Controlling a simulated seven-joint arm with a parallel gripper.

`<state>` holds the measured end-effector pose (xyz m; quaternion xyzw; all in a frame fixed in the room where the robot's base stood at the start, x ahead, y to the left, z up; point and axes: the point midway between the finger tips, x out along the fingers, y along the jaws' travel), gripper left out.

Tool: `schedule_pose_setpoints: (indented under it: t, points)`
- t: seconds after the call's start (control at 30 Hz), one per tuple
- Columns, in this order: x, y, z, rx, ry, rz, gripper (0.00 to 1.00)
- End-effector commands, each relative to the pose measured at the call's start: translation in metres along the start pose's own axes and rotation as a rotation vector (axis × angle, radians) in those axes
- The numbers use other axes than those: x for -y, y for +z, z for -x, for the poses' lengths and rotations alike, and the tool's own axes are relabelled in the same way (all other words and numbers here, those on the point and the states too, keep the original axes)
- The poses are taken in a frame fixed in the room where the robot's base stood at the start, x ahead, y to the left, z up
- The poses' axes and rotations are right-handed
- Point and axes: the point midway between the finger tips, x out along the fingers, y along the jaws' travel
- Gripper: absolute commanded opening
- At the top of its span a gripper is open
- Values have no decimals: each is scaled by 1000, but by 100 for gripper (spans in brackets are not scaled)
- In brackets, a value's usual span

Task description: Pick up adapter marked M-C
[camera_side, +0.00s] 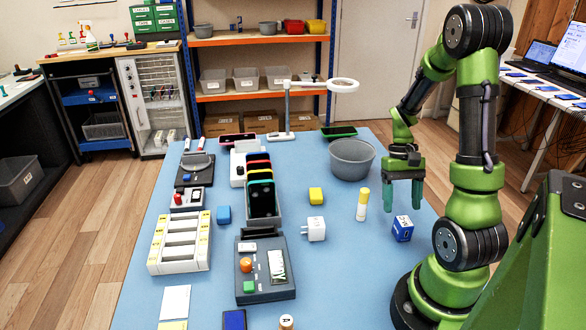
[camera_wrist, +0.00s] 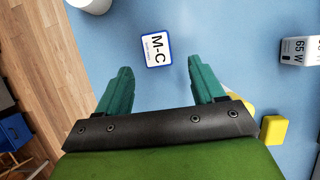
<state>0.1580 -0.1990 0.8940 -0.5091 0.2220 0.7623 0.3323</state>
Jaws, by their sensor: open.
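The adapter marked M-C (camera_wrist: 157,49) is a small block with a white top, a blue edge and black lettering. It lies on the blue table, ahead of my fingertips in the wrist view. In the side view the blue-and-white adapter (camera_side: 402,229) stands near the table's right edge. My gripper (camera_side: 404,206) hangs above and close to it with fingers pointing down. In the wrist view my gripper (camera_wrist: 162,80) has its two green fingers wide apart with nothing between them.
A white 65 W adapter (camera_wrist: 299,50) also shows in the side view (camera_side: 314,229). A yellow-capped white tube (camera_side: 362,204), a grey bowl (camera_side: 351,158) and a yellow block (camera_side: 316,195) stand nearby. A phone rack (camera_side: 280,209) and a tester box (camera_side: 265,286) are further left.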

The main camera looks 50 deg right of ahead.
Motion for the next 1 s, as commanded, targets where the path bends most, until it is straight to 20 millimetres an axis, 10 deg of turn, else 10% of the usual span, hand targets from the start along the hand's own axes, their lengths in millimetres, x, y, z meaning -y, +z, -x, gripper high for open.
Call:
schedule_pose_setpoints:
  t: [0.8,1.0]
  points:
    - [-2,4,-61,-1,0,0,68]
    - [-2,4,-60,-1,0,0,37]
